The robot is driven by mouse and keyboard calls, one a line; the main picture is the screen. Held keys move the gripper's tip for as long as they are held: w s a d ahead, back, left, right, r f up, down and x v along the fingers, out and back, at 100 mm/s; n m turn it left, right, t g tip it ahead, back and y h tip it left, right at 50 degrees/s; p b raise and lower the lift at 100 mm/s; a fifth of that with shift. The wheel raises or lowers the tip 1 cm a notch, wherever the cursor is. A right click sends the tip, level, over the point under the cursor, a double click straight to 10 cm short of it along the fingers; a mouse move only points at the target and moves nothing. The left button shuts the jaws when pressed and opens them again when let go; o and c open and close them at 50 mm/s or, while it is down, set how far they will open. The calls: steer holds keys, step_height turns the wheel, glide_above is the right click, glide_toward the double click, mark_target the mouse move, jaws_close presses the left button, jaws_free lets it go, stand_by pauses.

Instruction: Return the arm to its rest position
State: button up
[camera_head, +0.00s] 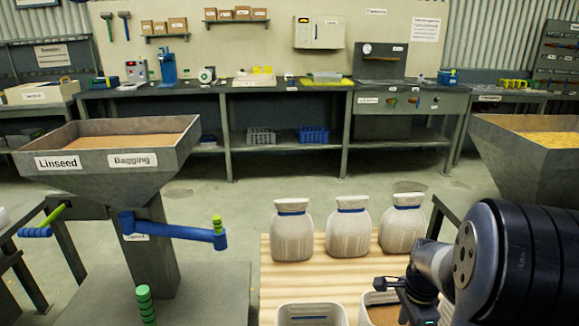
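My arm (515,262) reaches in from the lower right, with a thick black link and a grey wrist joint. My gripper (398,290), small and dark, points left above an open white sack (381,298) at the bottom edge of the view. That sack has brown contents and is partly hidden by the gripper. I cannot see the fingertips clearly enough to tell whether they are apart, and no held object is evident.
Three tied white sacks (347,228) stand on a wooden pallet (275,300), with another open sack (310,313) in front. A linseed hopper (110,170) with blue levers is left. Another hopper (540,175) stands right, close to my arm. Workbenches (290,88) line the back; floor between is clear.

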step_height(320, 180, down, 6)
steer(key=shift+r+b, duration=0.2)
steer(key=shift+b, duration=0.55)
steer(key=shift+r+p, duration=0.65)
steer(key=shift+r, duration=0.9)
